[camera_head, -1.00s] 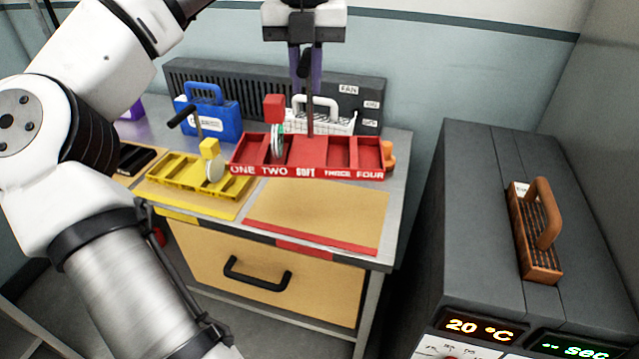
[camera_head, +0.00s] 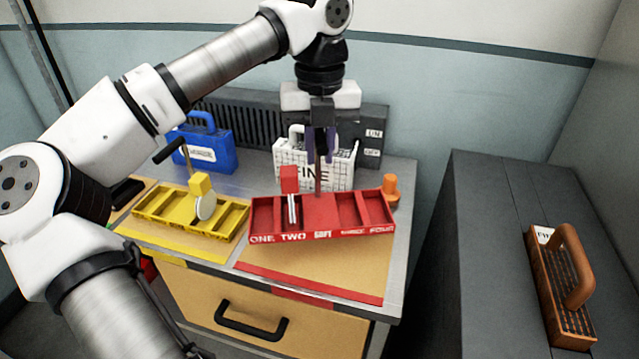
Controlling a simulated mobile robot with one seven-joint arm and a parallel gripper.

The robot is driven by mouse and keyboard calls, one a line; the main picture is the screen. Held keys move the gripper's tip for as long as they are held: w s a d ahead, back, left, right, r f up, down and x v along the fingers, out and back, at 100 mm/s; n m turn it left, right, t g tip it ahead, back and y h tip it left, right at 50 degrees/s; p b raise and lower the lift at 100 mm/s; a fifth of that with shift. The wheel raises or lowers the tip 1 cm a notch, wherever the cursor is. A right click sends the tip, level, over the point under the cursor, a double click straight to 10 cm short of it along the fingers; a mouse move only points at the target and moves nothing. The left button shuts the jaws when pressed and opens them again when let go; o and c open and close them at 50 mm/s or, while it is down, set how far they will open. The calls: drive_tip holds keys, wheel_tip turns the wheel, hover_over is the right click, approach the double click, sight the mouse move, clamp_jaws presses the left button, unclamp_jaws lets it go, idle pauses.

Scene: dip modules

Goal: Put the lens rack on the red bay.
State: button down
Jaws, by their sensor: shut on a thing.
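The lens rack (camera_head: 322,234) is a red tray with compartments lettered ONE, TWO, SOFT, THREE, FOUR. Pale thin discs (camera_head: 293,210) and a red block (camera_head: 289,179) stand in its left part. My gripper (camera_head: 320,158) is shut on the rack's upright stem (camera_head: 318,180). The rack is level over the back part of the red bay (camera_head: 318,266), a tan mat with a red front strip. The mat's front part is bare. The rack appears raised; I cannot tell the exact gap beneath it.
A brown basket (camera_head: 562,300) sits on the dark cabinet (camera_head: 480,240).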

sight(320, 131)
drive_tip(key=shift+f+p, duration=0.4)
drive_tip(key=shift+f, duration=3.45)
drive_tip(key=c, duration=1.4)
unclamp_jaws()
drive_tip(key=shift+o, duration=0.2)
wheel_tip(320, 131, up, 12)
drive_tip(key=shift+r+b, duration=0.1)
drive_tip(key=shift+b, duration=0.55)
